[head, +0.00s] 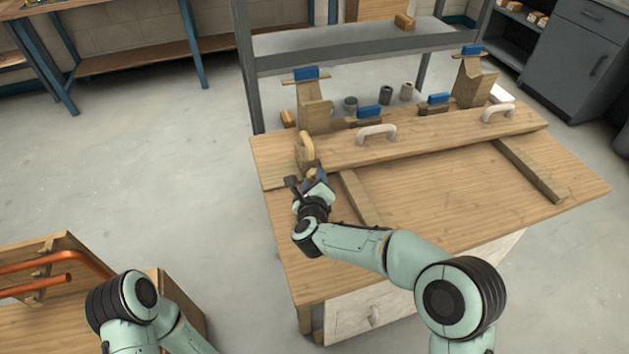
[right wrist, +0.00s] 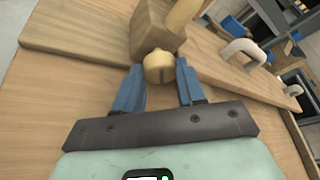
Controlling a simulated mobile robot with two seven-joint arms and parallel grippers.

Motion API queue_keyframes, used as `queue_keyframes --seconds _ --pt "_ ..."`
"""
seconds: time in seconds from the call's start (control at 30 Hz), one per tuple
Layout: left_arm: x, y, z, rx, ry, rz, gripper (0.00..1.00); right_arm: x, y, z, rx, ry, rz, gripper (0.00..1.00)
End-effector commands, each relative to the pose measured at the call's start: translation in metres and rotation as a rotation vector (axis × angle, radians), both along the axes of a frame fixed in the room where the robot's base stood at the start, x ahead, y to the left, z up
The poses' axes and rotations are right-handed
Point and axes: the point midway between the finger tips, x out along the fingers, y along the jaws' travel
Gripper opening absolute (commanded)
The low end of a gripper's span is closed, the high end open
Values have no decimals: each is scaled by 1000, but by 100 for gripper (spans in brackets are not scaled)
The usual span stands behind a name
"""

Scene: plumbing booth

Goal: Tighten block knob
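The block knob (right wrist: 158,66) is a small tan, round-ended piece with a slot in its face, on the near side of a wooden block (right wrist: 152,30). In the head view the block (head: 305,149) stands at the left end of a long board on the workbench. My right gripper (head: 316,177) is at this block and hides the knob there. In the right wrist view its two blue fingers (right wrist: 159,78) stand apart, one on either side of the knob. I cannot tell whether they press on it. My left gripper is out of view.
The board (head: 430,141) carries two pale handles (head: 376,131) and (head: 497,112), with blue-topped clamps (head: 368,113) behind. Small cups (head: 386,94) stand beyond. A wooden rack with copper pipes (head: 45,281) is at lower left. The workbench's front middle (head: 450,205) is clear.

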Motion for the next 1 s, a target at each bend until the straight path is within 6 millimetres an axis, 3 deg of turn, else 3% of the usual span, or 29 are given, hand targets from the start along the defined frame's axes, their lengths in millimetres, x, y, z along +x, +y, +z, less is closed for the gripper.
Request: queue_keyframes --seconds 0.17,0.4,0.53,0.87,0.9,0.93,1.0 --pt "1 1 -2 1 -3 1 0 0 -1 0 17 4 -2 9" --pt "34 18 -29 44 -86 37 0 2 -5 -1 312 98 -5 9" --pt "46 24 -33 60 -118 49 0 2 -5 0 428 138 -5 9" --pt "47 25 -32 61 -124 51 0 1 -4 2 452 147 -3 9" --pt "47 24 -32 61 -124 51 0 1 -4 2 451 146 -4 53" --pt "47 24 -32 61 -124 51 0 1 -4 2 451 146 -4 62" --pt "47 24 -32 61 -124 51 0 1 -4 2 451 147 -3 65"
